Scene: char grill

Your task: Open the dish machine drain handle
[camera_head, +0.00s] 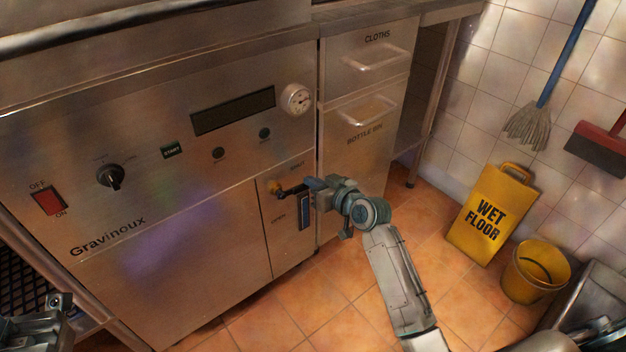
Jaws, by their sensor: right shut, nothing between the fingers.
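The steel dish machine (165,265) fills the left of the head view. On its right lower panel is a small yellow-orange drain handle part (274,187). A label above right of it is partly blurred, and one below it seems to read OPEN. My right gripper (290,190) is shut and empty, with its tips at or just beside the handle; I cannot tell whether they touch. The gripper hides part of the handle. My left gripper (45,322) is at the lower left corner, cut by the frame, and its fingers are unclear.
A dark blue vertical pull (305,212) is just below my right gripper. Drawers marked CLOTHS (370,60) and BOTTLE BIN (365,115) stand to the right. A yellow wet floor sign (492,215) and yellow bucket (535,272) stand right. Tiled floor (330,290) is clear in front.

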